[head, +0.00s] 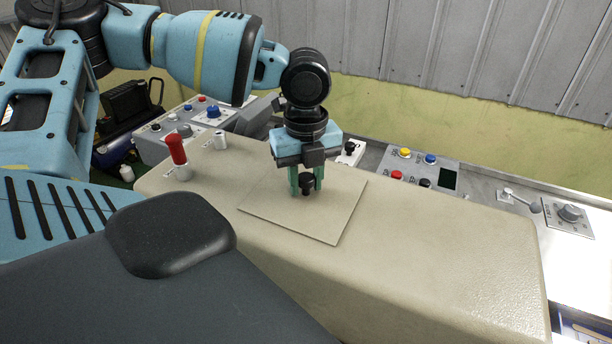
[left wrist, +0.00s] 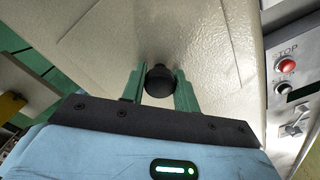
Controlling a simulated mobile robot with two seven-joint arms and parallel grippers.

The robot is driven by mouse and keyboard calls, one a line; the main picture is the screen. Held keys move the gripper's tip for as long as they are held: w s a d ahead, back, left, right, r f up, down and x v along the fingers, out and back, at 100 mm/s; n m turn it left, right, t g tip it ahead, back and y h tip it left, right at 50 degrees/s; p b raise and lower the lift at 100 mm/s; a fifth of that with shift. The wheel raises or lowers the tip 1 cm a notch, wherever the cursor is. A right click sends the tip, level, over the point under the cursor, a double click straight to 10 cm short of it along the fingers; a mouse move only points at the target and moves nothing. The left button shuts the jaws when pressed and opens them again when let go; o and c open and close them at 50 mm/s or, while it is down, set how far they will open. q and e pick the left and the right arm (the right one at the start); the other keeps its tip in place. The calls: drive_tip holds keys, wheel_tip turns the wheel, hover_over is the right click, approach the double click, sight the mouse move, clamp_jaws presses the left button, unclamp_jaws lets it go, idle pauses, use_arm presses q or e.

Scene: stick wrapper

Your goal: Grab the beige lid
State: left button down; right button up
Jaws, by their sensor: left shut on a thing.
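The beige lid (head: 335,222) is a flat square panel on top of the long beige housing (head: 430,250), in the middle of the head view. A black knob (head: 307,184) stands up from it. My left gripper (head: 306,188) points down over the lid, with its green fingers on either side of the knob and shut on it. The left wrist view shows the black knob (left wrist: 159,82) between the green fingers, with the beige lid surface (left wrist: 120,40) behind it. Whether the lid sits flush or is slightly raised, I cannot tell. My right gripper is not in view.
A red-handled lever (head: 176,150) and a small white cylinder (head: 221,140) stand on the housing left of the lid. A button panel (head: 415,168) lies behind to the right. A corrugated grey wall (head: 450,50) closes the back. The housing's right part is clear.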

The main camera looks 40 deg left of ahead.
sight(306, 177)
use_arm(q)
drive_tip(key=shift+r, duration=0.1)
wheel_tip(306, 177, up, 10)
drive_tip(key=shift+f+b, duration=0.1)
drive_tip(key=shift+b, duration=0.2)
idle(0.3)
